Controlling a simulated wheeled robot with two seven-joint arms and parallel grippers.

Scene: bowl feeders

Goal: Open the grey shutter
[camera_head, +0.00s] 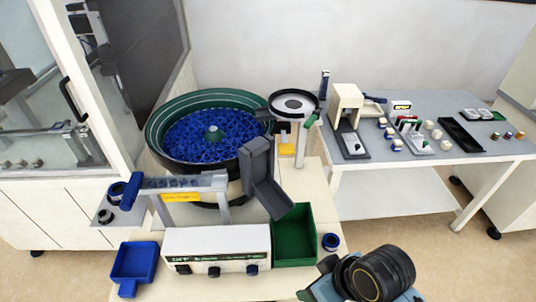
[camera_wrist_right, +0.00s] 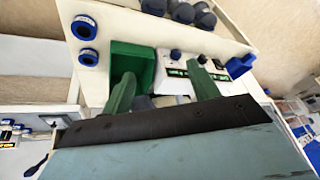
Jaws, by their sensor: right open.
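The grey shutter (camera_head: 257,165) is a dark grey plate standing at the right front side of the bowl feeder in the head view. A dark grey sloping chute (camera_head: 273,199) lies just below it and leads toward the green bin (camera_head: 306,232). I cannot make out the shutter in the right wrist view. My right gripper (camera_wrist_right: 160,69) has its two green fingers spread apart with nothing held between them, over the bin and control box area. Part of my right arm shows at the bottom right of the head view, lower and to the right of the shutter. My left gripper is not in view.
The bowl feeder (camera_head: 165,172) is full of blue parts. A white control box (camera_head: 217,240) with knobs stands in front of it. A blue bin (camera_head: 135,262) is at the left front, a blue ring (camera_head: 331,242) at right. A grey side table (camera_head: 365,168) carries small items.

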